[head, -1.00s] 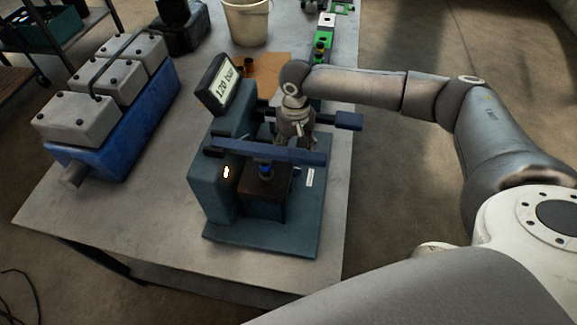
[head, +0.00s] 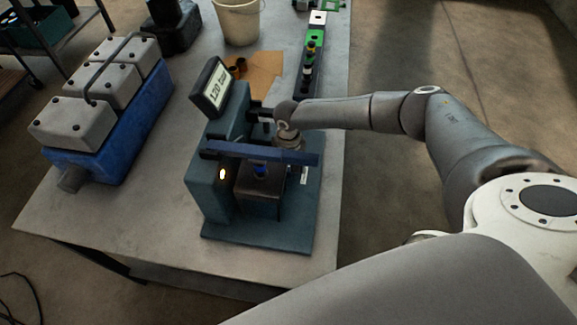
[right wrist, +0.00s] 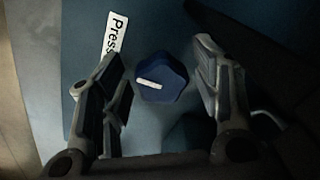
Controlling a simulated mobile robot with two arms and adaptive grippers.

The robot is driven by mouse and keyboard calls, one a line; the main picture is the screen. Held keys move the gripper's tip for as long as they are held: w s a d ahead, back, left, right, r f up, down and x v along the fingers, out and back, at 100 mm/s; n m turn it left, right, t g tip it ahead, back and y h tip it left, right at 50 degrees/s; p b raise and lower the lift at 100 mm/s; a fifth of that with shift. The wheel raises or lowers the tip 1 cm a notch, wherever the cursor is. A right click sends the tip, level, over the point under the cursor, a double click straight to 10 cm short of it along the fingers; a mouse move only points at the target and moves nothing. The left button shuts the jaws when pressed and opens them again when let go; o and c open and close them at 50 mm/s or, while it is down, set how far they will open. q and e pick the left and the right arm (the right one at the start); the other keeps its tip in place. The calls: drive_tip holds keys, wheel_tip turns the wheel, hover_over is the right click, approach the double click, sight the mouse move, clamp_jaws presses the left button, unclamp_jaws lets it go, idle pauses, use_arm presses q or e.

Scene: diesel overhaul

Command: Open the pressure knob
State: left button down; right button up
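The pressure knob (right wrist: 162,78) is a dark blue, faceted knob with a white pointer line, next to a white label reading "Press…" (right wrist: 115,35) in the right wrist view. My right gripper (right wrist: 158,70) is open, with one finger on each side of the knob; I see gaps on both sides. In the head view my right gripper (head: 288,143) is down at the teal test stand (head: 207,190), behind its blue crossbar (head: 262,153). The crossbar hides the fingertips and the knob there. My left gripper is not in view.
A blue engine block with grey covers (head: 100,105) stands left. A bucket (head: 238,22) and brown sheet (head: 265,70) lie behind. The front table (head: 130,215) is clear.

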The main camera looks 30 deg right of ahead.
drive_tip(key=c, duration=0.9)
drive_tip(key=n, duration=0.8)
drive_tip(key=shift+n, duration=0.3)
drive_tip(key=shift+c, duration=0.2)
drive_tip(key=shift+o, duration=0.2)
drive_tip(key=n, duration=0.4)
drive_tip(key=shift+w+d+n+b, duration=0.1)
drive_tip(key=shift+n+b, duration=0.2)
drive_tip(key=shift+b, duration=0.05)
drive_tip(key=shift+n+b, duration=0.3)
drive_tip(key=shift+n, duration=1.9)
drive_tip(key=shift+r, duration=0.1)
